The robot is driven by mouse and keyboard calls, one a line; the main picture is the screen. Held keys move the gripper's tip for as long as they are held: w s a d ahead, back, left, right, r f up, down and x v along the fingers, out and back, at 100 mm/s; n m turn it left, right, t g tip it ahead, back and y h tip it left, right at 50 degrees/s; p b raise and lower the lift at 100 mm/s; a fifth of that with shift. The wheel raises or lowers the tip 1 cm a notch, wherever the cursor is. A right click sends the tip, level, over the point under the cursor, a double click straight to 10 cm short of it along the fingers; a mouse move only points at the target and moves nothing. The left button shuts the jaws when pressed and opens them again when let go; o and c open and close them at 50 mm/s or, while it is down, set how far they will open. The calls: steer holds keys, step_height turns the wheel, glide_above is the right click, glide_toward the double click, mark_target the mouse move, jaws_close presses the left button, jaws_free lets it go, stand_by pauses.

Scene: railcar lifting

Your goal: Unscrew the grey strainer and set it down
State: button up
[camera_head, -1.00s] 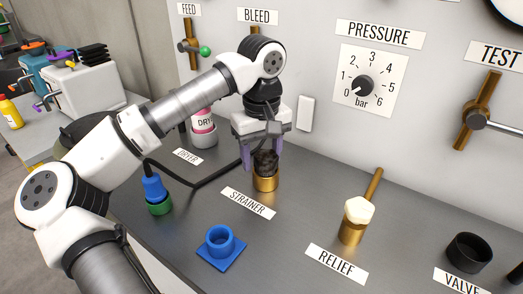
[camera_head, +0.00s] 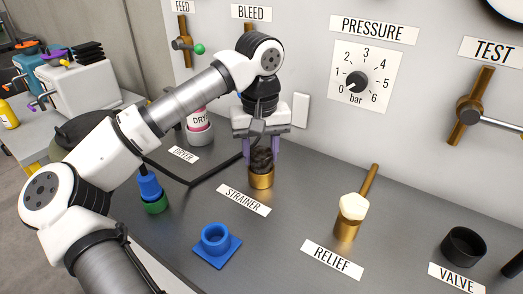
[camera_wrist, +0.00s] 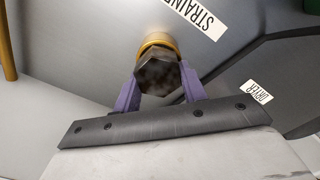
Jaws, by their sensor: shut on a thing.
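The dark grey strainer (camera_head: 262,159) sits in a brass fitting (camera_head: 261,180) behind the STRAINER label. In the wrist view the strainer (camera_wrist: 158,74) shows a hexagonal top, with the brass rim (camera_wrist: 157,42) beyond it. My gripper (camera_head: 262,152) comes down from above, and its purple fingers are shut on the strainer's two sides. The wrist view shows the gripper (camera_wrist: 158,88) with one finger on each side of the hexagon. The strainer is still in or right at the fitting; I cannot tell how far its thread is engaged.
A blue square-based socket (camera_head: 217,246) stands in front of the label. A brass relief fitting with a white cap (camera_head: 352,210) and a black valve ring (camera_head: 464,246) stand to the right. The white-and-pink dryer (camera_head: 200,127) is behind left. Bare bench lies between the blue socket and RELIEF label.

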mark_target(257, 151)
steer(key=n, duration=0.2)
steer(key=a+n+b, duration=0.1)
steer(key=n, duration=0.6)
steer(key=shift+a+b, duration=0.1)
steer(key=shift+b, duration=0.25)
steer(key=shift+r, duration=0.15)
steer(key=shift+r, duration=0.1)
steer(key=shift+d+r+p, duration=0.2)
steer(key=shift+r+p, duration=1.85)
steer(key=shift+r, duration=0.4)
